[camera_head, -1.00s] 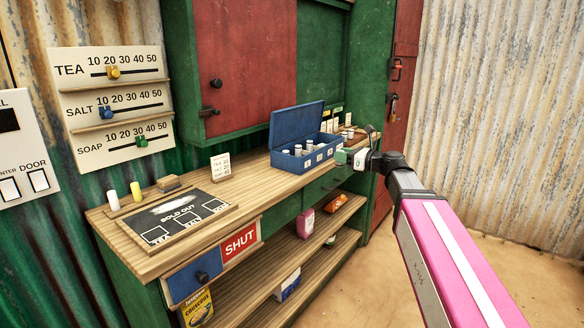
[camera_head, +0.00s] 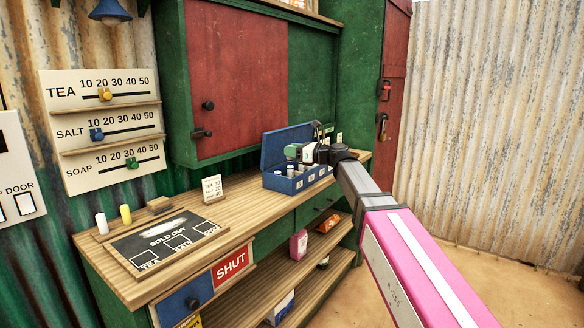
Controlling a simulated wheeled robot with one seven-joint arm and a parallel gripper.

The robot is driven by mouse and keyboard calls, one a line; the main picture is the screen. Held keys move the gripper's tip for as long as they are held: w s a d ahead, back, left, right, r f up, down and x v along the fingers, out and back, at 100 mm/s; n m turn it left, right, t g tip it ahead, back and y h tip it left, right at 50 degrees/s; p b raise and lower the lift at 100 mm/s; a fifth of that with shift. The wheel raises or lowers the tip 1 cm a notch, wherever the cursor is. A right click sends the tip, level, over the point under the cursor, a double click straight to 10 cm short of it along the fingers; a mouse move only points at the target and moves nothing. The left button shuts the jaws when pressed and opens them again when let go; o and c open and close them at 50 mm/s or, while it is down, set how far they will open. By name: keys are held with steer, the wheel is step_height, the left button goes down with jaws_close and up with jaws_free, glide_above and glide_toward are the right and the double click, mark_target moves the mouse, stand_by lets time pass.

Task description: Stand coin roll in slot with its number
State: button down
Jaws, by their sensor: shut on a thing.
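The blue box (camera_head: 272,182) stands on the far part of the wooden counter with its lid (camera_head: 283,141) raised. Its front has small white number labels, too small to read. Pale coin rolls (camera_head: 290,170) stand upright inside it. My gripper (camera_head: 303,153) is over the box, in front of the open lid. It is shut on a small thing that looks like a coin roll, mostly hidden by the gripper. I cannot tell its number or whether it touches a slot. The right part of the box is partly covered by my gripper and arm.
A small price card (camera_head: 212,189) stands on the counter (camera_head: 240,205) left of the box. The red and green cupboard (camera_head: 238,80) is behind. Bare counter lies between card and box.

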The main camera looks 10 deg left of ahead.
steer(key=w+f, duration=0.4)
steer(key=f, duration=0.2)
steer(key=shift+w+a+f, duration=0.2)
steer(key=shift+a+f, duration=0.15)
steer(key=shift+a, duration=0.1)
steer(key=shift+f, duration=0.6)
steer(key=c, duration=0.8)
jaws_free()
